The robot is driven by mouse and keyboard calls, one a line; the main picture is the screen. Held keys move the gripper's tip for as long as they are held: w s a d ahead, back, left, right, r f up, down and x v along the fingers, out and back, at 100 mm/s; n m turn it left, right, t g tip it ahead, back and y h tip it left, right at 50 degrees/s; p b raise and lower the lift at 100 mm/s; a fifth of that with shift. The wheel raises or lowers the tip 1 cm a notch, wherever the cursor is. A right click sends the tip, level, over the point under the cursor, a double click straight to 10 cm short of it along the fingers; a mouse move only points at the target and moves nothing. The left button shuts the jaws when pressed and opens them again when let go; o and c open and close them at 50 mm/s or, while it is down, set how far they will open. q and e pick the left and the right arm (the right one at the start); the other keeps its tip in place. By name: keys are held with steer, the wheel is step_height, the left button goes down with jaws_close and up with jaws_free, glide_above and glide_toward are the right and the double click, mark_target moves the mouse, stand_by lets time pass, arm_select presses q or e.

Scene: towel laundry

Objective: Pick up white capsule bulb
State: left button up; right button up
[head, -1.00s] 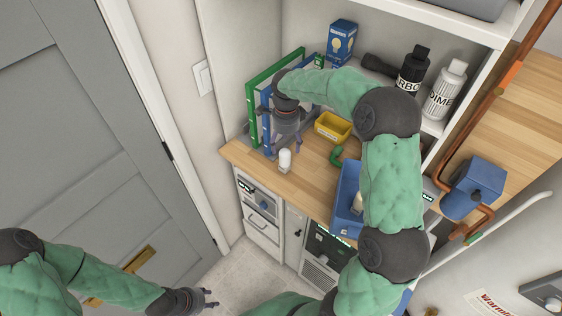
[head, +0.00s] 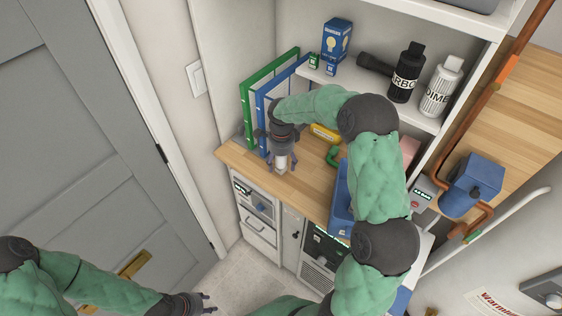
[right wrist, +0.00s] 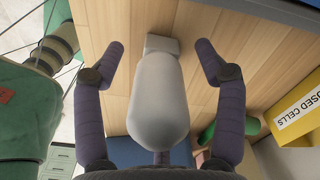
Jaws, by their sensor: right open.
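The white capsule bulb (right wrist: 158,100) stands between the open fingers of my right gripper (right wrist: 162,62) in the right wrist view, with gaps on both sides. Its narrower square base (right wrist: 161,43) is near the wooden counter. In the head view, the bulb (head: 281,162) shows below the right gripper (head: 282,166), partly hidden by it, near the counter's front left edge. My left gripper (head: 206,303) is low at the bottom, away from the counter; its fingers look apart.
Green and blue binders (head: 262,95) stand behind the right gripper. A yellow box (right wrist: 298,110) reading "USED CELLS" and a blue bin (head: 342,205) are on the wooden counter (head: 310,180). A shelf above holds a bulb box (head: 337,40), a flashlight and two bottles.

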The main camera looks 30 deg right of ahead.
steer(key=c, duration=1.3)
steer(key=shift+r, duration=0.1)
